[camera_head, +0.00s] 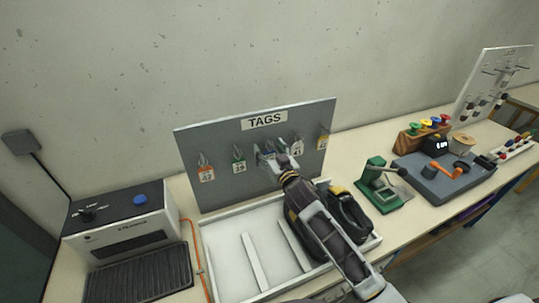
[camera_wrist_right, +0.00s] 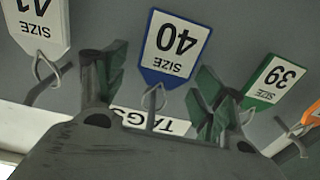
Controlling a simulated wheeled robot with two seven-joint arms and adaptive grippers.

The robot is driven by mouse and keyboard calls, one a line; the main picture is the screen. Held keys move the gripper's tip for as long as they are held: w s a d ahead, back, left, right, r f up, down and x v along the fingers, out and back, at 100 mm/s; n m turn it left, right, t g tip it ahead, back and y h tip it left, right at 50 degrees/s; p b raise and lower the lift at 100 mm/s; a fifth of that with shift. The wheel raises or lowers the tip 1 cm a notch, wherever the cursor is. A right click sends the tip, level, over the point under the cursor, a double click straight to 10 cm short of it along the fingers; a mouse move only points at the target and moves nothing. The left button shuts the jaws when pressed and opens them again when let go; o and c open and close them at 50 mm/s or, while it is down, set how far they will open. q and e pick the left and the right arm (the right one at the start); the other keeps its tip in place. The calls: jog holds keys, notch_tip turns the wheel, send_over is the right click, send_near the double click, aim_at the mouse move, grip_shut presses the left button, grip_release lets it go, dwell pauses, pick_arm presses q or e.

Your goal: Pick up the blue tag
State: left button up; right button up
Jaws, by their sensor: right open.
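The blue tag (camera_wrist_right: 174,48), marked SIZE 40, hangs from a hook on the grey TAGS board (camera_head: 215,142). In the head view it is mostly hidden by my right gripper. My right gripper (camera_head: 272,162) is at the board, in front of the middle of the tag row. In the right wrist view the right gripper (camera_wrist_right: 160,88) is open, with one green-padded finger on each side of the blue tag's hook loop. The fingers look apart from the tag. My left gripper is not in view.
A green tag (camera_head: 239,167), an orange tag (camera_head: 206,174), a size 41 tag (camera_head: 297,148) and a yellow tag (camera_head: 322,142) hang beside it. A machine (camera_head: 120,225) stands left, a green press (camera_head: 380,185) right.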

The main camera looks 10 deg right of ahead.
jog(key=shift+c, duration=0.3)
jog(key=c, duration=0.8)
jog(key=shift+r, duration=0.1)
jog(key=shift+r, duration=0.7)
jog(key=shift+s+d+b, duration=0.5)
jog(key=shift+s+d, duration=0.1)
jog(key=shift+s, duration=2.3)
jog(key=shift+s+d+b, duration=0.5)
jog(key=shift+s+d, duration=0.05)
jog(key=shift+s, duration=2.4)
jog(key=shift+s+d+b, duration=0.5)
jog(key=shift+s+d, duration=0.1)
jog(key=shift+s, duration=2.3)
